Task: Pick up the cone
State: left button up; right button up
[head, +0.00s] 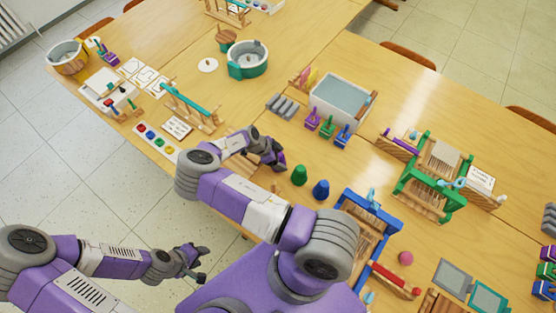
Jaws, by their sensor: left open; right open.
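A green, rounded cone-like piece (299,176) stands upright on the wooden table. A similar blue piece (321,190) stands just to its lower right. I cannot tell which of them the task calls the cone. My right gripper (276,160) is open over the table, to the upper left of the green piece and apart from it. Its arm hides part of the table front. My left gripper (198,263) is open and empty, over the floor in front of the table and well away from both pieces.
A blue wooden frame (373,206) stands right of the blue piece. Behind are a grey water tub (341,101), small purple, green and blue holders (327,128), and grey bars (286,106). A paint strip (156,140) lies left of my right arm. A pink ball (405,258) lies at right.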

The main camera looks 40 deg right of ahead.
jog(key=shift+s+d+f, duration=0.15)
jog(key=shift+d+f, duration=0.05)
jog(key=shift+f, duration=0.1)
jog(key=shift+c, duration=0.5)
jog(key=c, duration=1.1)
notch_tip(320, 180, up, 10)
jog(key=shift+r, duration=0.1)
